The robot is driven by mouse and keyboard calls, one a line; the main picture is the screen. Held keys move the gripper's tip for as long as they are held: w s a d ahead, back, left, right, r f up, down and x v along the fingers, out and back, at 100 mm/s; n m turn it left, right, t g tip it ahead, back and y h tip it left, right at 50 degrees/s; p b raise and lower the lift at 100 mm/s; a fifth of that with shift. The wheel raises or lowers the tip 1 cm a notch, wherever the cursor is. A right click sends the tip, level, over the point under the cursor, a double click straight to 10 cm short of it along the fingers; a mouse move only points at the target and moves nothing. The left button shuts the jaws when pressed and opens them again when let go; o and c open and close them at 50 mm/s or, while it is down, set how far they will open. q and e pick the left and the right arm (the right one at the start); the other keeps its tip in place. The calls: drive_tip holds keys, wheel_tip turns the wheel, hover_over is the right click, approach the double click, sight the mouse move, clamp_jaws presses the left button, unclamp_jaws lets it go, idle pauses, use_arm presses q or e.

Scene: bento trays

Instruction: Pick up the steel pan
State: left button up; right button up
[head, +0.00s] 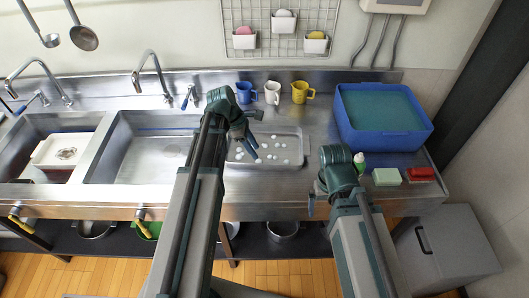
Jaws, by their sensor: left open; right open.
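A shallow rectangular steel pan (290,162) lies flat on the steel counter, right of the sinks, with several small white round pieces in it. My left gripper (248,142) is open above the pan's left part, pointing down; its arm hides the pan's left edge. I cannot tell whether it touches the pan. My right gripper (318,198) is open near the counter's front edge, right of the pan and apart from it. Its fingers are small and partly hidden by the wrist.
Blue (245,92), white (272,92) and yellow (301,91) mugs stand behind the pan. A blue tub (385,140) stands to the right, with a green block (386,177) and a red item (421,174) in front. Sinks (150,150) lie left. Round metal vessels sit on the lower shelf.

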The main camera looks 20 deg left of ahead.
use_arm(q)
drive_tip(key=b+x, duration=0.3)
drive_tip(key=x, duration=0.2)
drive_tip(key=shift+a, duration=0.1)
drive_tip(key=shift+b, duration=0.3)
drive_tip(key=b+x, duration=0.5)
drive_tip(key=shift+w+a+f, duration=0.15)
drive_tip(key=shift+a+f, duration=0.1)
drive_tip(key=shift+r, duration=0.1)
clamp_jaws()
idle(0.9)
